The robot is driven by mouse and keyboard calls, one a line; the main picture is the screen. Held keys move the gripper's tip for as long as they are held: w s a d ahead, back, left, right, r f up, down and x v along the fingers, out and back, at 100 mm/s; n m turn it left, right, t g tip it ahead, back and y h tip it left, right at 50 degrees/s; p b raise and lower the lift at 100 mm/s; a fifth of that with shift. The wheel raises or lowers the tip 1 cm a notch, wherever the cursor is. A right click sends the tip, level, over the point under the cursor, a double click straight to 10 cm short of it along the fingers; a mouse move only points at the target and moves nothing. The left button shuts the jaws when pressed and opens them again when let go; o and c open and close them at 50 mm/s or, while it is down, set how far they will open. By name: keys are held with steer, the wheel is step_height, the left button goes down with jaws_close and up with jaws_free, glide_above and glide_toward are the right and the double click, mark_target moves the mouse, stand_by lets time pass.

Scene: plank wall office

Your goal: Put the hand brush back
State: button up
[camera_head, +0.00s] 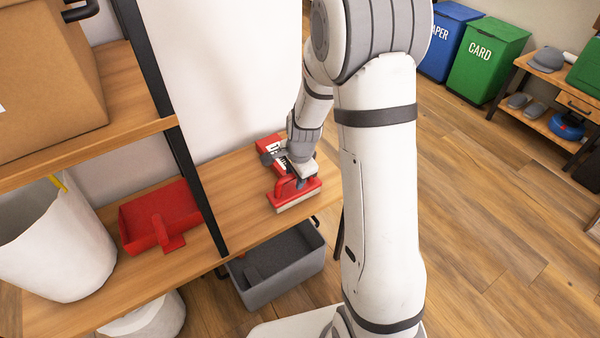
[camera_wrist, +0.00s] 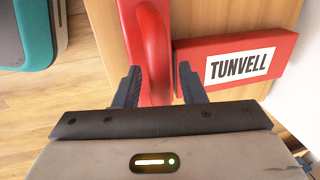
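The hand brush (camera_head: 296,194) has a red body, a raised red handle and pale bristles along its lower edge. It rests on the wooden shelf near its right end. My gripper (camera_head: 301,182) is down at the brush, pointing at its handle. In the wrist view the red handle (camera_wrist: 154,45) runs between the two dark fingers of my gripper (camera_wrist: 159,80). The fingers stand apart on either side of it, with a small gap visible at the right finger. The brush's lower end is hidden behind the gripper body in the wrist view.
A red box labelled TUNVELL (camera_wrist: 272,60) lies close beside the brush. A red dustpan (camera_head: 160,215) sits on the shelf (camera_head: 235,180) beyond a black upright. A white bin (camera_head: 50,245) stands at left, a cardboard box (camera_head: 45,90) above. A grey crate (camera_head: 275,275) is below.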

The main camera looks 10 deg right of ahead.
mark_target(300, 191)
step_height(300, 191, up, 11)
steer(key=s+p, duration=0.2)
steer(key=p, duration=0.2)
steer(key=s+r+n, duration=0.5)
steer(key=s+n, duration=0.2)
steer(key=s, duration=0.2)
steer(key=s+d+r+n, duration=0.1)
steer(key=s+r+n, duration=0.3)
steer(key=s+n, duration=0.3)
steer(key=s, duration=0.3)
steer(key=shift+s+r+g+h, duration=0.2)
steer(key=shift+r+g+h, duration=0.1)
steer(key=shift+r+h, duration=0.1)
steer(key=shift+r, duration=0.1)
step_height(300, 191, up, 22)
steer(key=t+p, duration=0.1)
steer(key=p, duration=1.8)
steer(key=shift+s+p, duration=0.2)
steer(key=shift+p, duration=0.15)
